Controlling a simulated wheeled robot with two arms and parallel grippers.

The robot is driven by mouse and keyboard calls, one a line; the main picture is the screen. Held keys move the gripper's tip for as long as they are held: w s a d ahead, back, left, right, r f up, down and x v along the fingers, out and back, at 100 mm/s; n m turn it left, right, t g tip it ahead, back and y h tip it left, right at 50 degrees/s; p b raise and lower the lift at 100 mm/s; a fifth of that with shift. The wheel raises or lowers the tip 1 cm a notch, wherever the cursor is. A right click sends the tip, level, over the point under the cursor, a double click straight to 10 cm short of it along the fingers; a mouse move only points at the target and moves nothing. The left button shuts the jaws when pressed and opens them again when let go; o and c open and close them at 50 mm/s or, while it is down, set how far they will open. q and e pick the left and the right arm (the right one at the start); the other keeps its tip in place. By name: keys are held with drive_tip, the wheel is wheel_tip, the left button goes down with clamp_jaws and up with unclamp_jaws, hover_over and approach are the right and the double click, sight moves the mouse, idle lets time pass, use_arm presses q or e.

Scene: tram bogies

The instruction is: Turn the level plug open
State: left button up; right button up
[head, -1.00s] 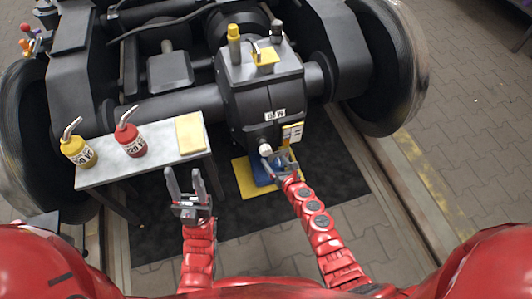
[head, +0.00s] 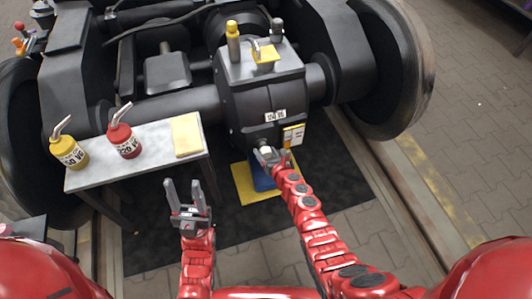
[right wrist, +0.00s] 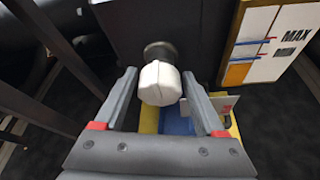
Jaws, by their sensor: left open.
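The white level plug (right wrist: 160,84) sits on a dark round neck on the gearbox face in the right wrist view. It is small and partly hidden by my right gripper in the head view. My right gripper (head: 267,153) is at the low front of the dark gearbox (head: 258,95). In the right wrist view its fingers (right wrist: 160,92) are apart, one on each side of the plug, with visible gaps. My left gripper (head: 187,192) is open and empty, pointing up in front of the small table.
A MAX/MIN level plate (right wrist: 272,42) is right of the plug. The small table (head: 150,150) at left holds a yellow oil can (head: 69,152), a red oil can (head: 124,140) and a yellow cloth (head: 186,135).

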drive_tip(key=c, duration=1)
